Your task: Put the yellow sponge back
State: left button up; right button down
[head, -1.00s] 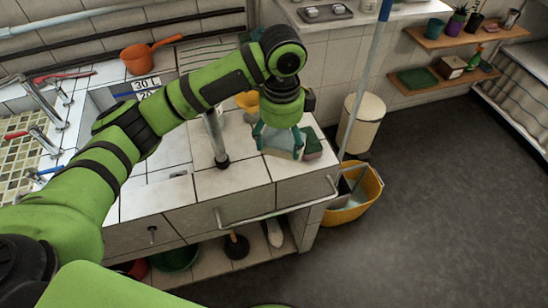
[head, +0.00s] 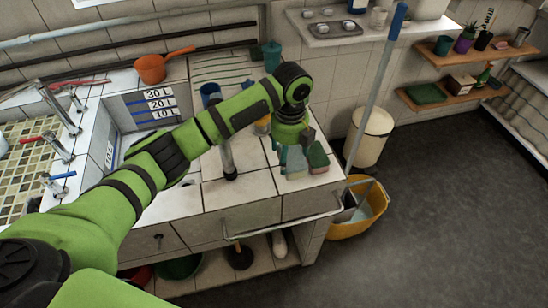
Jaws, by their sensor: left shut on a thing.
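My left gripper (head: 292,160) points down over the right front part of the tiled counter, with its teal fingers close to the surface. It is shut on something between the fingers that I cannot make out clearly. No plainly yellow sponge shows. A small yellow thing (head: 262,126) is partly hidden behind my left arm. My right gripper is not in view.
Off the right edge are a blue-handled mop (head: 377,85), a yellow bucket (head: 371,214) and a pale bin (head: 372,136).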

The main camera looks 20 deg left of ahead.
pick_arm(q)
jog(key=a+f, duration=0.1)
jog(key=w+a+f, duration=0.1)
jog(key=a, duration=0.1)
jog(key=w+a+f, duration=0.1)
jog(key=shift+w+a+p, duration=0.1)
jog(key=shift+a+p, duration=0.1)
jog(key=shift+p, duration=0.2)
notch_tip(320, 180, down, 3)
jog(key=shift+f+p, duration=0.1)
jog(key=shift+p, duration=0.4)
jog(key=shift+f, duration=0.5)
jog(key=shift+f, duration=0.2)
jog(key=o, duration=1.1)
jog(key=shift+r, duration=0.1)
